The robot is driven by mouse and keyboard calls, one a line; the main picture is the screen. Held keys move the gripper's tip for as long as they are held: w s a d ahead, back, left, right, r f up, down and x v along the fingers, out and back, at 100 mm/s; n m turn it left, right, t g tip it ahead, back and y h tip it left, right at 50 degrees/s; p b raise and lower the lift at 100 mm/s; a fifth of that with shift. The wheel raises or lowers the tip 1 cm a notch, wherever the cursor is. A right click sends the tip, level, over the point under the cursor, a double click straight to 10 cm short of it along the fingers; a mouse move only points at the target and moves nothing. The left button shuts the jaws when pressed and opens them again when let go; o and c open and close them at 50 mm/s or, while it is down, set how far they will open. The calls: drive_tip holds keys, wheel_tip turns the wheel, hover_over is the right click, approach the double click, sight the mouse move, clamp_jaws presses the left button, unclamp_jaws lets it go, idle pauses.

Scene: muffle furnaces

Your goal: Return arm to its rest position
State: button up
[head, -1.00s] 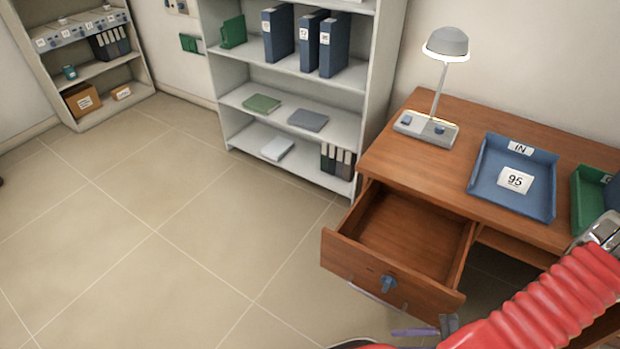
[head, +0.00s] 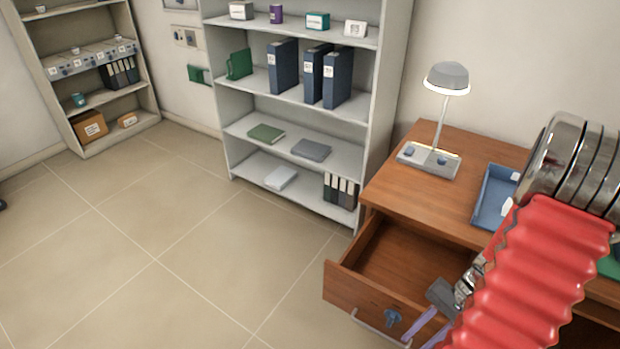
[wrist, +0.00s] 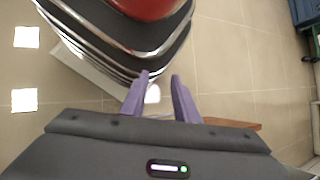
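My gripper (wrist: 160,78) shows in the wrist view as two purple fingers with a gap between them and nothing held. In the head view my gripper (head: 420,332) is at the lower right, in front of the open drawer (head: 362,298), and mostly hidden by my red-sleeved arm. I cannot tell whether it touches the drawer front. The part of the drawer that shows inside is bare.
The wooden desk (head: 400,192) carries a lamp (head: 432,160) and a blue tray (head: 490,196), partly hidden by my arm. A grey shelf unit (head: 385,110) with binders stands left of it. The tiled floor (head: 140,250) at left is clear.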

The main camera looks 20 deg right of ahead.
drive_tip(key=w+a+r+n+t+h, duration=0.1)
drive_tip(key=w+a+r+n+h, duration=0.25)
drive_tip(key=r, duration=0.45)
drive_tip(key=w+a+r+n+h, duration=0.2)
drive_tip(key=w+a+r+h, duration=0.2)
drive_tip(key=r, duration=0.5)
drive_tip(key=a+r+n+t, duration=0.5)
drive_tip(key=a+r+n, duration=0.1)
drive_tip(key=a+r, duration=0.6)
drive_tip(key=shift+w+a+r, duration=0.2)
drive_tip(key=shift+a, duration=0.7)
